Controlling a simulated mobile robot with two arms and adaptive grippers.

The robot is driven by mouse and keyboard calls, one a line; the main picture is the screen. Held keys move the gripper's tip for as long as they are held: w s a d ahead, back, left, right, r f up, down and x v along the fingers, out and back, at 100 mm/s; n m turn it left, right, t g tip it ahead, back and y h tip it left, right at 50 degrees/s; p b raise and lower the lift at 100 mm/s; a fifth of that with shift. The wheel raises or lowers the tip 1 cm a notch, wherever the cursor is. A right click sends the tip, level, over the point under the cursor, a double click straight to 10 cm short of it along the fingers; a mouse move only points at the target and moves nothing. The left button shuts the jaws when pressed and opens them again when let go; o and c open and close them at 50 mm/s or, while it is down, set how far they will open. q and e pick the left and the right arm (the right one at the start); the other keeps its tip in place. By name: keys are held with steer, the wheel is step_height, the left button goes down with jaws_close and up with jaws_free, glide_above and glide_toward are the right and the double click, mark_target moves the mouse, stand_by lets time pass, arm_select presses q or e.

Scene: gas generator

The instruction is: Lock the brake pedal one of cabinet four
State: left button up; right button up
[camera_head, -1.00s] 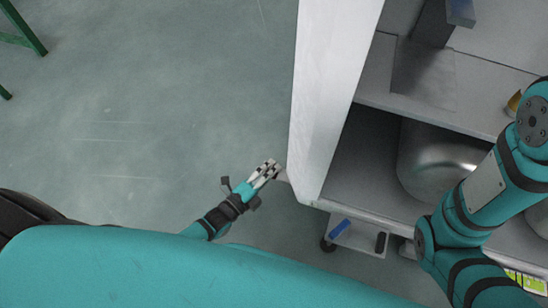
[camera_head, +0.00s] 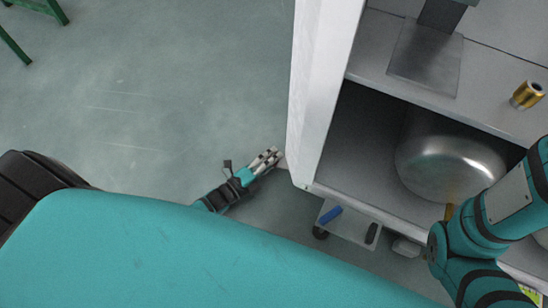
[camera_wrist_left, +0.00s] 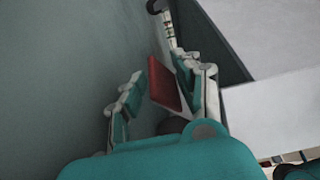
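A red brake pedal (camera_wrist_left: 163,84) shows in the left wrist view, between the two fingers of my left gripper (camera_wrist_left: 158,70). The fingers are apart on either side of it; I cannot tell whether the right finger touches it. In the head view my left gripper (camera_head: 268,158) is low beside the bottom corner of the white cabinet (camera_head: 308,110), and the pedal's red face cannot be made out there. A blue pedal (camera_head: 331,215) shows under the cabinet's front edge, to the right of the left gripper. My right gripper is out of view.
The cabinet's open shelves hold a shiny metal tank (camera_head: 450,160) and a brass cylinder (camera_head: 527,95). A black caster (camera_head: 320,232) stands under the cabinet. My right arm crosses the lower right. Floor left of the cabinet is clear; green legs (camera_head: 50,10) stand at upper left.

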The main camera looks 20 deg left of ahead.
arm_select(q)
steer(key=shift+s, duration=0.2)
steer(key=v, duration=1.1)
steer(key=shift+s+a, duration=0.2)
steer(key=shift+s, duration=0.1)
steer(key=shift+r, duration=0.1)
